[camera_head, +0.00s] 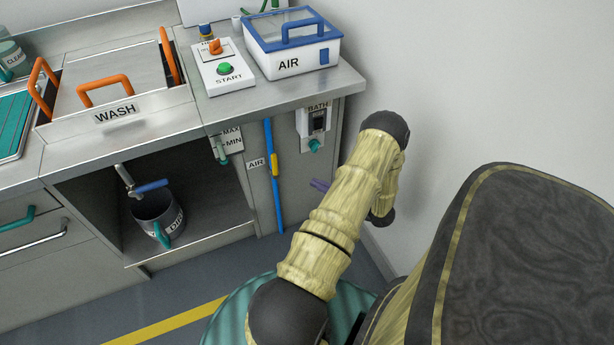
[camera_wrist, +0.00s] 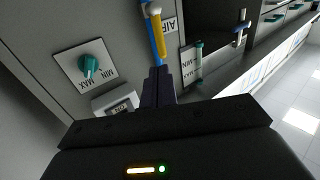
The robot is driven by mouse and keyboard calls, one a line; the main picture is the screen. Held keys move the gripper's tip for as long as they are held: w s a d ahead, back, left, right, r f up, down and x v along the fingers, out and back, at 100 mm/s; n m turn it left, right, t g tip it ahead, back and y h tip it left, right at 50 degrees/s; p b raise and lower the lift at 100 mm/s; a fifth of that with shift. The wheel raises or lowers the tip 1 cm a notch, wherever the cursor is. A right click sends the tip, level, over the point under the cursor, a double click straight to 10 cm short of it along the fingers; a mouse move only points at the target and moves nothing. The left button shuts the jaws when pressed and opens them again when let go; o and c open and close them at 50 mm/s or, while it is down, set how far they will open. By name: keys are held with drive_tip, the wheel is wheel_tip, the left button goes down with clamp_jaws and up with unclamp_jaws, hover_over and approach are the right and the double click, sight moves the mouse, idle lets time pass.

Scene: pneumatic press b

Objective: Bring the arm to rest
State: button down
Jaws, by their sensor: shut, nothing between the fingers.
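My arm (camera_head: 340,215) is bent, with its forearm rising toward the wall at the right end of the bench. My gripper shows only as dark purple fingertips (camera_head: 319,185) beside the forearm; the forearm hides the rest. In the wrist view my gripper (camera_wrist: 158,82) is shut and empty, its two fingers together. It points toward the grey cabinet front, near the blue air tube (camera_wrist: 153,40) with its yellow part. I cannot tell how much gap lies between the fingertips and the cabinet front.
The BATH panel (camera_head: 312,118) with a teal knob (camera_wrist: 90,66) is close to my gripper. The blue tube (camera_head: 273,190) runs down the cabinet front. The bench carries the START box (camera_head: 222,75) and the AIR box (camera_head: 291,62). A bucket (camera_head: 155,212) stands in the open bay.

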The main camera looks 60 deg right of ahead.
drive_tip(key=shift+s, duration=0.5)
drive_tip(key=w+b, duration=0.2)
drive_tip(key=w, duration=1.2)
drive_tip(key=shift+d, duration=0.2)
